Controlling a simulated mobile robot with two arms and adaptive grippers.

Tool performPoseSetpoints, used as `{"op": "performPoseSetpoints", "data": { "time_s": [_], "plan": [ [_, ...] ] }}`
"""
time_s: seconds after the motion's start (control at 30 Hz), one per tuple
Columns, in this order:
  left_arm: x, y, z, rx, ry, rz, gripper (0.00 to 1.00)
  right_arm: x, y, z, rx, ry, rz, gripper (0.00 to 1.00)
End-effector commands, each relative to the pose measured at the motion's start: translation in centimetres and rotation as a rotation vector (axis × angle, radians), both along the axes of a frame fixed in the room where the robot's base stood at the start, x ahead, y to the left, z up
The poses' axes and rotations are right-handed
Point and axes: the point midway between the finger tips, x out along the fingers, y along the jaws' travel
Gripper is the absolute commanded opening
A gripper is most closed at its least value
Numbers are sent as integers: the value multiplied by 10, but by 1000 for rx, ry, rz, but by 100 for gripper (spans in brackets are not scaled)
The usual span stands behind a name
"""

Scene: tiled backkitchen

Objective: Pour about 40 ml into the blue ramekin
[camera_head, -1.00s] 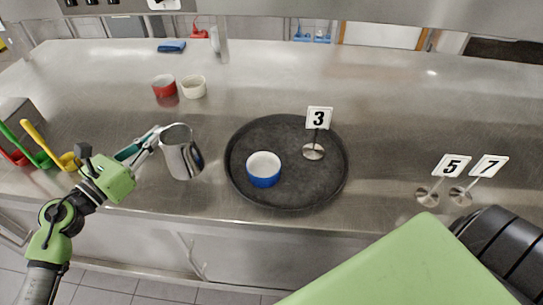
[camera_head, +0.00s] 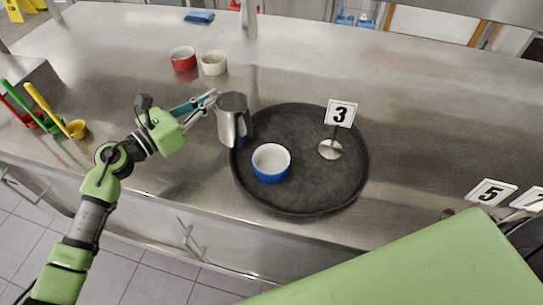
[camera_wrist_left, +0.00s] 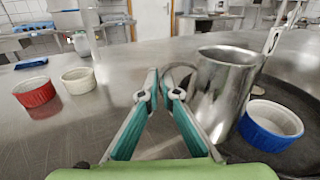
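The steel jug (camera_head: 231,118) is held nearly upright at the left edge of the round tray, beside the blue ramekin. It also shows in the left wrist view (camera_wrist_left: 222,95); its contents are hidden. My left gripper (camera_head: 210,99) is shut on the jug's handle, with its fingers close together in the left wrist view (camera_wrist_left: 161,82). The blue ramekin (camera_head: 271,172) stands upright on the dark tray (camera_head: 310,195), right of the jug. Its white inside shows no clear liquid. It also shows in the left wrist view (camera_wrist_left: 270,125). My right gripper is out of view.
A number 3 stand (camera_head: 339,114) is on the tray. A red ramekin (camera_head: 183,60) and a cream ramekin (camera_head: 214,63) stand behind the jug. Number 5 (camera_head: 491,191) and 7 stands are at right. Coloured ladles (camera_head: 75,128) are at left. The counter behind the tray is clear.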

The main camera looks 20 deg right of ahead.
Motion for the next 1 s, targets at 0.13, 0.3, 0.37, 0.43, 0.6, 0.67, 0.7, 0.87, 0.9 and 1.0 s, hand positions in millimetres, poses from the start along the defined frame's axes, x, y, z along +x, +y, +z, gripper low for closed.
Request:
{"op": "performPoseSetpoints", "data": {
  "time_s": [0.13, 0.3, 0.37, 0.43, 0.6, 0.67, 0.7, 0.87, 0.9, 1.0],
  "plan": [
    [-3, -1, 3, 22, -46, 3, 0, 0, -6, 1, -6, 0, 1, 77],
    [-9, -4, 7, 66, -125, 5, 0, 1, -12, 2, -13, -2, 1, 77],
    [-12, -6, 11, 85, -160, 5, 0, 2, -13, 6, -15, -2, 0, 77],
    [-16, -8, 18, 108, -200, 5, 0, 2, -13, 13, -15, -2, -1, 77],
    [-25, -13, 28, 163, -297, 5, 0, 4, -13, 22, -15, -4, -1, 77],
    [-29, -15, 31, 182, -330, 5, 0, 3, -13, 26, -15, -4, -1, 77],
    [-32, -17, 33, 195, -353, 5, 0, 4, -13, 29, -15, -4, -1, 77],
    [-43, -23, 46, 245, -444, 5, 0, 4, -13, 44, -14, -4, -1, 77],
    [-46, -24, 51, 259, -467, 5, 0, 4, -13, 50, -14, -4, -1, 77],
    [-53, -29, 63, 290, -524, 6, 0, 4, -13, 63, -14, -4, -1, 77]
  ]
}}
